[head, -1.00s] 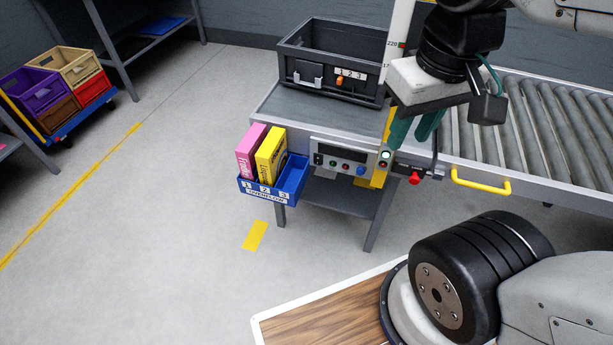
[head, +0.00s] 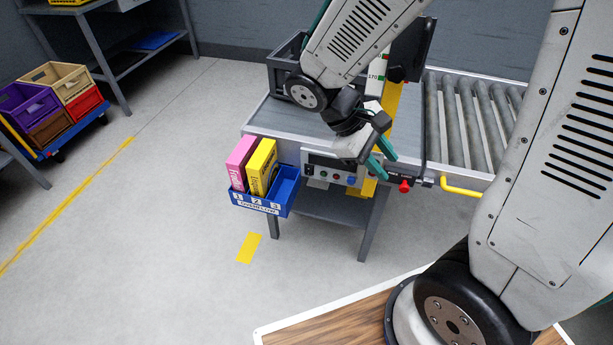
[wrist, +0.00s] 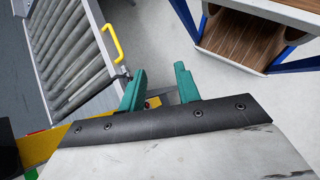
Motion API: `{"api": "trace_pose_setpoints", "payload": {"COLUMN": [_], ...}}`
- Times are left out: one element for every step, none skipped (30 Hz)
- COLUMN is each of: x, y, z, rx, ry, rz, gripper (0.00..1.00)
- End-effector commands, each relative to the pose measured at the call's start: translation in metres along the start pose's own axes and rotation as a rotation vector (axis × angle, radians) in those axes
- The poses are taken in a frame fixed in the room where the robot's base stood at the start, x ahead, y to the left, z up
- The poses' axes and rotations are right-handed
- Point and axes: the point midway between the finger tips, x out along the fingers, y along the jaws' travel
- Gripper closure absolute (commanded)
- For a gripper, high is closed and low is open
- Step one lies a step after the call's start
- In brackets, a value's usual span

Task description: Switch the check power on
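A grey control panel (head: 318,160) with small knobs and buttons is on the front of the grey metal table, partly behind my gripper. A blue button (head: 351,181) shows at its lower right. I cannot tell which control is the check power. My gripper (head: 388,166) has teal fingers pointing down and right, just in front of the panel's right end in the picture. The wrist view shows the fingers (wrist: 160,80) apart, with nothing held between them. I cannot tell whether they touch anything. A red mushroom button (head: 404,186) sits right of the fingers.
A blue overflow bin (head: 262,206) with a pink box (head: 242,160) and a yellow box (head: 262,165) hangs left of the panel. A yellow handle (head: 461,187) juts from the roller conveyor (head: 468,120). A dark crate (head: 283,70) stands behind my arm. Floor in front is clear.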

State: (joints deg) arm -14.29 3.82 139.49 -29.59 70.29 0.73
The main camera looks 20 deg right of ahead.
Motion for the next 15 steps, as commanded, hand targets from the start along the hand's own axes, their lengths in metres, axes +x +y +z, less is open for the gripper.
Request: {"api": "trace_pose_setpoints", "payload": {"x": [0.009,0.013,0.019,0.023,0.028,0.034,0.038,0.043,0.049,0.053,0.058,0.065,0.07,0.075,0.082], "y": [0.003,0.007,0.011,0.014,0.016,0.019,0.021,0.023,0.025,0.026,0.026,0.026,0.025,0.024,0.02], "z": [-0.016,-0.025,-0.037,-0.047,-0.058,-0.072,-0.083,-0.095,-0.111,-0.124,-0.137,-0.155,-0.169,-0.184,-0.204], "rx": [-0.065,-0.102,-0.154,-0.194,-0.234,-0.29,-0.333,-0.375,-0.436,-0.482,-0.529,-0.595,-0.645,-0.697,-0.767], "ry": [-0.046,-0.069,-0.098,-0.118,-0.138,-0.162,-0.179,-0.194,-0.213,-0.225,-0.236,-0.249,-0.256,-0.262,-0.266], "rz": [0.06,0.1,0.154,0.196,0.237,0.294,0.337,0.381,0.44,0.485,0.53,0.592,0.638,0.686,0.749], "gripper": [0.67,0.67,0.67,0.67,0.67,0.67,0.67,0.67,0.67,0.67,0.67,0.67,0.67,0.67,0.67]}}
